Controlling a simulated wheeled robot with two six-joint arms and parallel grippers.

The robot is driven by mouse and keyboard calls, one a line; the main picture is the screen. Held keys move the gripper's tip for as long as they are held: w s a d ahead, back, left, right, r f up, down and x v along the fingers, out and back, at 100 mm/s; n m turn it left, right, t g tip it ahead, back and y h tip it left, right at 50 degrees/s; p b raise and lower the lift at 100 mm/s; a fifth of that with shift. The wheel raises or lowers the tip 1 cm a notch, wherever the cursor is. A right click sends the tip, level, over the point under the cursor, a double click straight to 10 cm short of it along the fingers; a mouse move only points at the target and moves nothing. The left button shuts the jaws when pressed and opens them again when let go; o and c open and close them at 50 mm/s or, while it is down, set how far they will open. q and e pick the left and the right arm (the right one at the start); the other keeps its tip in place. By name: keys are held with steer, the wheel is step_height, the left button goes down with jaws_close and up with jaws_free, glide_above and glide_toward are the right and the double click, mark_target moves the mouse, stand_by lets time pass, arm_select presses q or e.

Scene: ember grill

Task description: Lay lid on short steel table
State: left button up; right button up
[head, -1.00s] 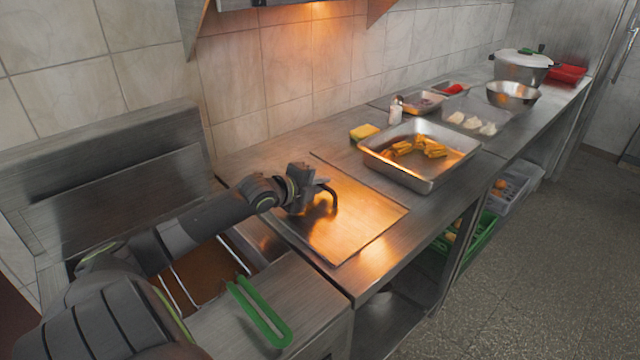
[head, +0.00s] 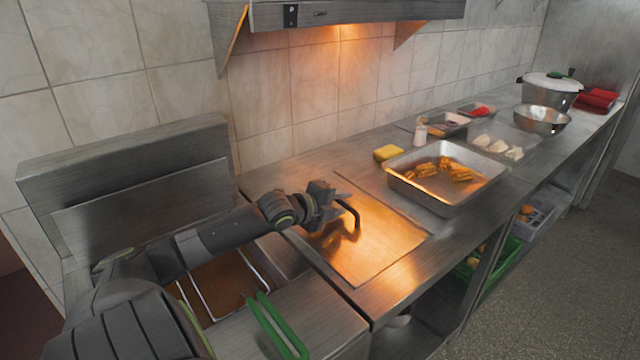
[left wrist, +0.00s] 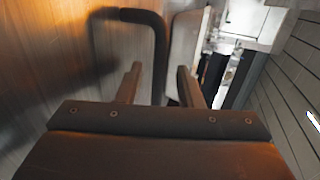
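The lid is a flat steel plate (head: 385,245) with a black bent handle (head: 352,212). It appears to lie flat on the short steel table (head: 400,295), beside the fryer. My left gripper (head: 335,205) is low over the lid's left part, at the handle. In the left wrist view the handle (left wrist: 160,60) passes between the two fingers of the left gripper (left wrist: 158,78). Gaps show on both sides of it, so the fingers look open around it. My right gripper is in neither view.
An open fryer (head: 222,285) with brown oil is left of the table, with a green handle (head: 275,325) in front. A steel tray of yellow food (head: 440,205) and a yellow sponge (head: 387,153) stand beyond the lid. A pot (head: 550,93) is at the far end.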

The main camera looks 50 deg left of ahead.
mark_target(341, 202)
arm_select(q)
steer(key=p+v, duration=0.1)
steer(key=v, duration=0.4)
steer(key=shift+r, duration=0.1)
steer(key=p+v, duration=0.4)
steer(key=shift+d+r+p, duration=0.1)
steer(key=shift+r+p, duration=0.1)
steer(key=shift+p, duration=0.15)
steer(key=shift+p+v, duration=0.75)
steer(key=shift+p, duration=0.15)
steer(key=shift+s+f, duration=0.2)
steer(key=shift+s, duration=0.1)
